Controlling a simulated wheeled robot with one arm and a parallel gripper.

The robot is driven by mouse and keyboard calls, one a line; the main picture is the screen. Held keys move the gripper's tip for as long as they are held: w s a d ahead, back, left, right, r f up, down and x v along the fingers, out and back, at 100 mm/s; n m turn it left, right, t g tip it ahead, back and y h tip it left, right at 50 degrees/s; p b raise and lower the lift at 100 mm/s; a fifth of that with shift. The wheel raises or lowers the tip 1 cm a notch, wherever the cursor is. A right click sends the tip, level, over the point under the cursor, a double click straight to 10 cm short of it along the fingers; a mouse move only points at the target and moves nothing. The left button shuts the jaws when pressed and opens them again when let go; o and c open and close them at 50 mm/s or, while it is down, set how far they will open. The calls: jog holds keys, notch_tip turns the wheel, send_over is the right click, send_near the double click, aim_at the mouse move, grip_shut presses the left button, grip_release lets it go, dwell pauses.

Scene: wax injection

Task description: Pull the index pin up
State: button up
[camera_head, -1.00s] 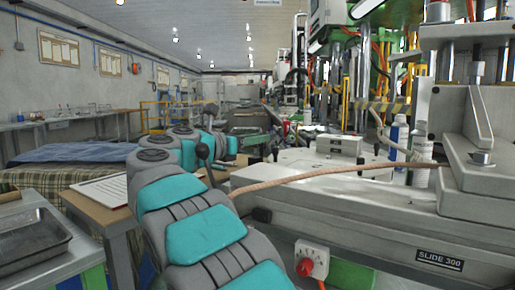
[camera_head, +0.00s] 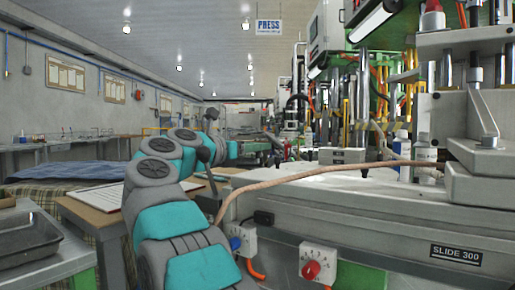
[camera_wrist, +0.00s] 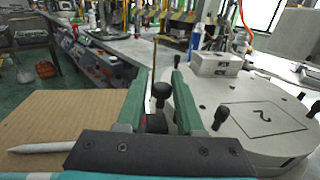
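In the wrist view a black round-headed knob on a stem (camera_wrist: 161,91), which looks like the index pin, stands beside the pale round plate (camera_wrist: 242,96) marked 2. My gripper (camera_wrist: 159,74) has its two green fingers apart, one on each side of this knob. A gap shows between the knob and the fingers, and I see no contact. The foot of the pin is hidden behind my gripper's dark palm. In the head view my grey and teal arm reaches forward, and my gripper is too small and hidden there to make out.
Another black knob (camera_wrist: 221,116) stands on the plate close to the right finger. A pale block (camera_wrist: 215,64) sits behind. A cardboard-coloured surface (camera_wrist: 70,122) with a white pointed tool (camera_wrist: 42,147) lies left. The SLIDE 300 machine (camera_head: 400,226) fills the head view's right.

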jog(key=o, duration=0.3)
jog(key=shift+a, duration=0.2)
jog(key=shift+o, duration=0.5)
jog(key=shift+d, duration=0.2)
jog(key=shift+s, duration=0.15)
jog(key=b+v, duration=0.1)
jog(key=v, duration=0.6)
jog(key=shift+s+a, duration=0.2)
jog(key=shift+a, duration=0.1)
jog(key=shift+r, duration=0.1)
